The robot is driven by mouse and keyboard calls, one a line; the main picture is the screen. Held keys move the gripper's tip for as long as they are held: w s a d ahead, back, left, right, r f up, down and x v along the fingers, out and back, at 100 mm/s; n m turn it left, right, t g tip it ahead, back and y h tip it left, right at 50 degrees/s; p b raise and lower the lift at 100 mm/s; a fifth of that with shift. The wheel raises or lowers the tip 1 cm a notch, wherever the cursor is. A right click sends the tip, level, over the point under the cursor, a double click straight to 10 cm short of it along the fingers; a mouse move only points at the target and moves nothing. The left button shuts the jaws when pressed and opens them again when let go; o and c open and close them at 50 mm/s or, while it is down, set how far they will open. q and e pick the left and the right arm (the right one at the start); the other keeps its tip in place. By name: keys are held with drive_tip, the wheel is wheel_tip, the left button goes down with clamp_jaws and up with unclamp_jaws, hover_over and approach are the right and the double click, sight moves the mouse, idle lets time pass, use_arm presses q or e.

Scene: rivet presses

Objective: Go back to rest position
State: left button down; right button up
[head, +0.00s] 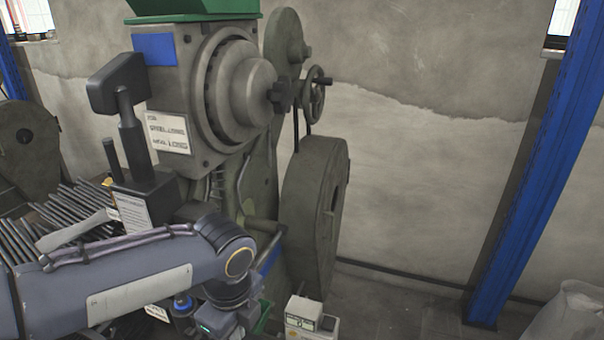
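My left arm (130,285) comes in from the left across the lower left. It bends down at a dark round joint (238,262), and its end is cut off by the bottom edge. The fingers of my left gripper do not show, so neither its opening nor anything in it can be seen. My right arm and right gripper are out of view.
A large grey-green rivet press (235,90) with a flywheel (315,205) stands in front of my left arm. Long metal rods (85,205) lie at left. A small box with a display (304,318) sits at the bottom. A blue post (540,170) stands right; floor between is clear.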

use_arm(q)
drive_tip(key=s+a+n+t+h, duration=0.1)
drive_tip(key=s+a+n, duration=0.2)
drive_tip(key=n, duration=0.5)
drive_tip(key=s+a+f+n+t+h, duration=0.1)
drive_tip(key=s+a+n+t+h, duration=0.1)
drive_tip(key=s+n, duration=0.4)
drive_tip(key=s+a+n+t+h, duration=0.1)
drive_tip(key=s+a+n, duration=0.3)
drive_tip(key=n, duration=0.7)
drive_tip(key=shift+s+a+f+t, duration=0.15)
drive_tip(key=shift+s+t, duration=0.05)
drive_tip(key=shift+t, duration=0.2)
